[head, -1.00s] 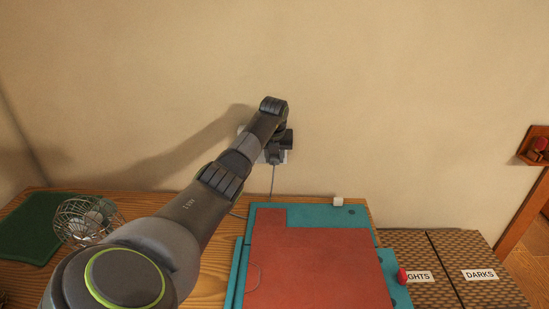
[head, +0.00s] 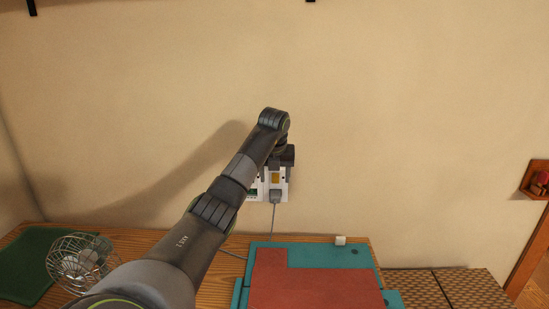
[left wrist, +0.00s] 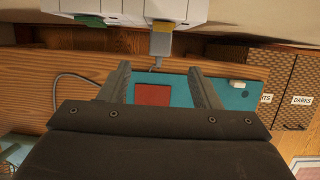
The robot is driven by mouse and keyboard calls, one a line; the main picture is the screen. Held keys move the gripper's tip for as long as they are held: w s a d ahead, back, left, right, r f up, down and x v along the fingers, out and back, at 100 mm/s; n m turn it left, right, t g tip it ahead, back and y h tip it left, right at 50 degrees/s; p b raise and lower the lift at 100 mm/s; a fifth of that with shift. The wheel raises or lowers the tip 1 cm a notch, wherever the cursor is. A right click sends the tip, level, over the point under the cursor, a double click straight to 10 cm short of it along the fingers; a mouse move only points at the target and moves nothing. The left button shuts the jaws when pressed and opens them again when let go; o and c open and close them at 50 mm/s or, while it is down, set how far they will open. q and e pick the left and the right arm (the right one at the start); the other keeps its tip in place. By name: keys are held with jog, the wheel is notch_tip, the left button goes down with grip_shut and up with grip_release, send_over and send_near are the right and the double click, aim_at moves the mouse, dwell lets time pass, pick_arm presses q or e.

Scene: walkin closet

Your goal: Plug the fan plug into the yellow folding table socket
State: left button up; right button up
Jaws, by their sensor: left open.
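The white wall socket with a yellow mark (head: 275,178) is on the wall beside a green-marked one (head: 253,192). The grey fan plug (head: 275,196) sits at the yellow-marked socket, its cord hanging down. In the left wrist view the plug (left wrist: 161,46) meets the white housing just by the yellow tab (left wrist: 163,26); how deep it sits cannot be told. My left gripper (left wrist: 161,75) is open, its fingers apart on either side of the plug's line and clear of it. In the head view my left gripper (head: 284,160) is just above the plug, fingertips partly hidden. My right gripper is not in view.
A wire fan (head: 80,261) stands on the wooden top at left, near a green mat (head: 35,262). A teal board with a red panel (head: 315,285) lies below the socket, a small white block (head: 340,240) on it. Woven boxes (head: 455,288) are at right.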

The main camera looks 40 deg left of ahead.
pick_arm(q)
jog(key=p+v, duration=0.2)
jog(key=v, duration=0.6)
jog(key=shift+r, duration=0.35)
jog(key=shift+d+f, duration=0.1)
